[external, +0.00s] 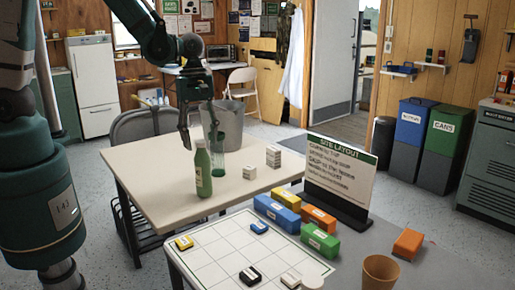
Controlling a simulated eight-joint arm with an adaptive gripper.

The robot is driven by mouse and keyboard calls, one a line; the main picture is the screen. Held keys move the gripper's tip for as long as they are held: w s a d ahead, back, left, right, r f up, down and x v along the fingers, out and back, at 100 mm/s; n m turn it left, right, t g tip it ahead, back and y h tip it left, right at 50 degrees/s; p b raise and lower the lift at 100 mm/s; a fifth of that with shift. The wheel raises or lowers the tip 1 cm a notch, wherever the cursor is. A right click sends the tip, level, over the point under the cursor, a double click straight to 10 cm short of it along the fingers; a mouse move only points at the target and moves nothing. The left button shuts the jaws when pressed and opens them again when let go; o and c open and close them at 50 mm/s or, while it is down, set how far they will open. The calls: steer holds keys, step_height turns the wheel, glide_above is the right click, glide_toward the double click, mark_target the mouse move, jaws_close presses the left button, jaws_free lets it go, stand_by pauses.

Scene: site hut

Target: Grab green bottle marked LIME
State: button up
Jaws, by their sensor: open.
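A green bottle (203,172) with a pale label stands upright on the beige table, near its front edge; the writing on the label is too small to read. My gripper (200,140) points down over the table with its fingers apart. Its fingertips show close to the bottle's neck and cap, with nothing seen held between them. I cannot tell whether they are beside the bottle or behind it. A clear green glass (219,165) stands just right of and behind the bottle.
A grey bucket (228,125) stands behind the glass. Small white blocks (273,157) are to the right. A gridded board (225,250), coloured blocks (320,240), a sign (340,175) and a tan cup (380,272) are in front. The left part of the table (150,160) is clear.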

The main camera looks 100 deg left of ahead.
mark_target(203, 160)
steer(key=shift+w+d+f, duration=0.1)
steer(key=shift+d+f, duration=0.05)
steer(key=shift+f, duration=1.05)
steer(key=shift+f, duration=0.1)
steer(key=shift+w+d+f+b, duration=0.1)
steer(key=shift+d+f+b, duration=0.1)
steer(key=shift+f, duration=0.65)
steer(key=shift+w+d+f+b, duration=0.1)
steer(key=shift+f+b, duration=0.05)
steer(key=shift+f, duration=0.65)
steer(key=shift+w+d+f+b, duration=0.1)
steer(key=shift+f+b, duration=0.1)
steer(key=shift+f, duration=0.65)
steer(key=shift+c, duration=0.5)
steer(key=c, duration=0.8)
